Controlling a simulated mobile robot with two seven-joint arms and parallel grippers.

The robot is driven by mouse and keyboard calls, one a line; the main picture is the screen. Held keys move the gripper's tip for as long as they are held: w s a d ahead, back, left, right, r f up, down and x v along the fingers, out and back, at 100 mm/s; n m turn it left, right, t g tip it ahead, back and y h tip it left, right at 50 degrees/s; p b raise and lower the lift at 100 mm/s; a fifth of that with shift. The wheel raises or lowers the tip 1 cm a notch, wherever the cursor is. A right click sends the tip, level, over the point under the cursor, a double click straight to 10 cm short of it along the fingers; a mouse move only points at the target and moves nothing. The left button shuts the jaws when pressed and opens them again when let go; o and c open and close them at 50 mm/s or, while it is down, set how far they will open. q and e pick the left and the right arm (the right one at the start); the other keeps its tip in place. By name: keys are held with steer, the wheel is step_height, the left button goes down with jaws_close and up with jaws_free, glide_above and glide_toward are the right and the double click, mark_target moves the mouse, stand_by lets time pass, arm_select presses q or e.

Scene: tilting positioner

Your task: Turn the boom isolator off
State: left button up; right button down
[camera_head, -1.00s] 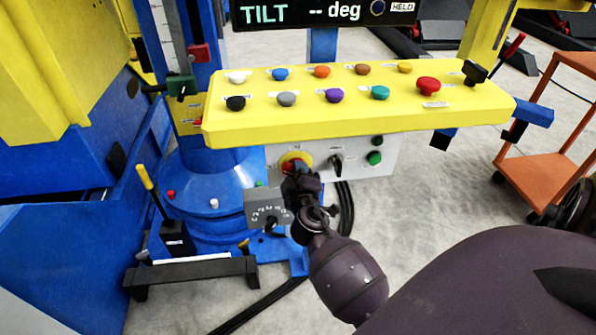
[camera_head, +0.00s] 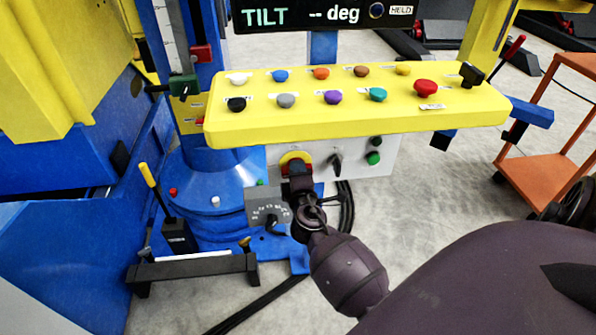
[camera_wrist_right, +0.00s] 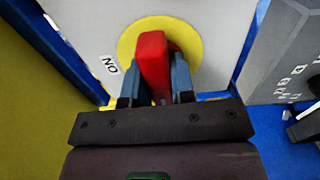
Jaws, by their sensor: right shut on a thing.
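A red rotary handle on a round yellow plate (camera_head: 290,157) is on the grey-white panel below the yellow console; its label is too small to read. In the right wrist view the red handle (camera_wrist_right: 153,62) stands nearly upright in the picture on its yellow disc (camera_wrist_right: 194,45), with an "ON" label (camera_wrist_right: 109,65) to its left. My right gripper (camera_wrist_right: 156,86) has one finger on each side of the handle and is shut on it. In the head view my right gripper (camera_head: 298,172) hides most of the handle. My left gripper is not in view.
A black rotary switch (camera_head: 336,162) and green button (camera_head: 373,158) sit right of the handle. A grey dial box (camera_head: 262,207) is just below left. The yellow console (camera_head: 300,125) with several coloured buttons overhangs the panel. An orange cart (camera_head: 545,170) stands at right.

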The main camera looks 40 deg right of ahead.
steer(key=c, duration=1)
jaws_free()
steer(key=shift+o, duration=0.2)
steer(key=v, duration=1)
steer(key=shift+s+b, duration=0.3)
steer(key=shift+b, duration=0.05)
steer(key=shift+a, duration=0.15)
